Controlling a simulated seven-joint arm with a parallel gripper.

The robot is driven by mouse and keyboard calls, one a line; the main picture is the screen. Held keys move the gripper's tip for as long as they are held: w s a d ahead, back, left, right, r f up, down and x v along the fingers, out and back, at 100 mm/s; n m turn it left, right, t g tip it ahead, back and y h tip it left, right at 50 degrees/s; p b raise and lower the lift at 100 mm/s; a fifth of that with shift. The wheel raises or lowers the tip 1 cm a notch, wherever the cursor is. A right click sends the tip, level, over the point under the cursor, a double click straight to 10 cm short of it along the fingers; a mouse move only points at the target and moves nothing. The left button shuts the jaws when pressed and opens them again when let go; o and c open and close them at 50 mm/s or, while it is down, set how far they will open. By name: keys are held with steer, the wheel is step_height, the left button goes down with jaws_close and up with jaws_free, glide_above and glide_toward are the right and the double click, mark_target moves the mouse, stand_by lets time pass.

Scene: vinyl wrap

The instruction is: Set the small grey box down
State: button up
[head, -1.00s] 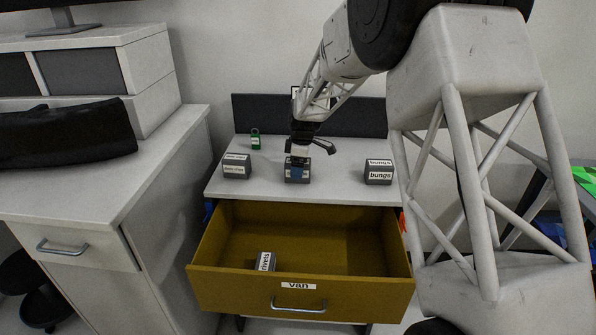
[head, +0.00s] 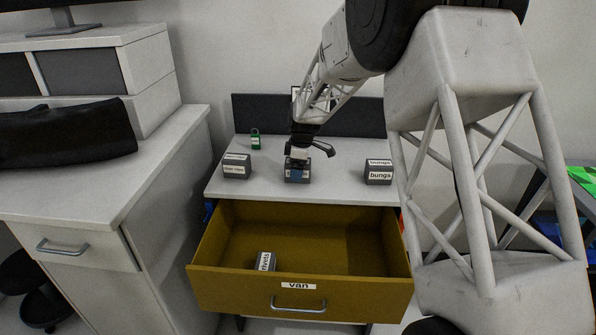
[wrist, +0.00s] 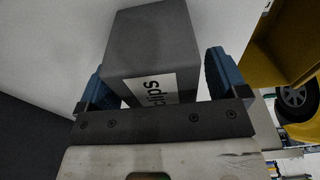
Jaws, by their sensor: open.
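The small grey box (head: 290,178) stands on the white desk top, at its middle, right under my gripper (head: 299,175). In the wrist view the grey box (wrist: 152,42) sits between the two blue fingers of my gripper (wrist: 160,80). Its white label (wrist: 152,88) ends in what looks like "clips", partly hidden by the gripper's dark bar. The fingers are open, one on each side of the box, with a gap at the right finger. Whether the left finger touches the box, I cannot tell.
A labelled grey box (head: 236,171) stands left on the desk, and one marked "bungs" (head: 378,177) right. A green object (head: 255,140) is at the back left. The open yellow drawer marked "van" (head: 245,287) holds a "rivets" box (head: 266,261). Desk gaps between boxes are clear.

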steer(key=shift+f, duration=0.2)
stand_by(0.3)
steer(key=c, duration=1.2)
steer(key=shift+r, duration=0.1)
steer(key=shift+r, duration=1.85)
steer(key=shift+s+r, duration=0.15)
steer(key=shift+s, duration=0.1)
steer(key=s+d, duration=0.1)
steer(key=s, duration=0.4)
steer(key=s+d+r, duration=0.1)
steer(key=s+d, duration=0.1)
steer(key=s, duration=0.3)
steer(key=s+d, duration=0.1)
steer(key=s, duration=0.3)
steer(key=shift+s+d+r, duration=0.15)
steer(key=shift+s+d, duration=0.1)
steer(key=shift+s, duration=0.15)
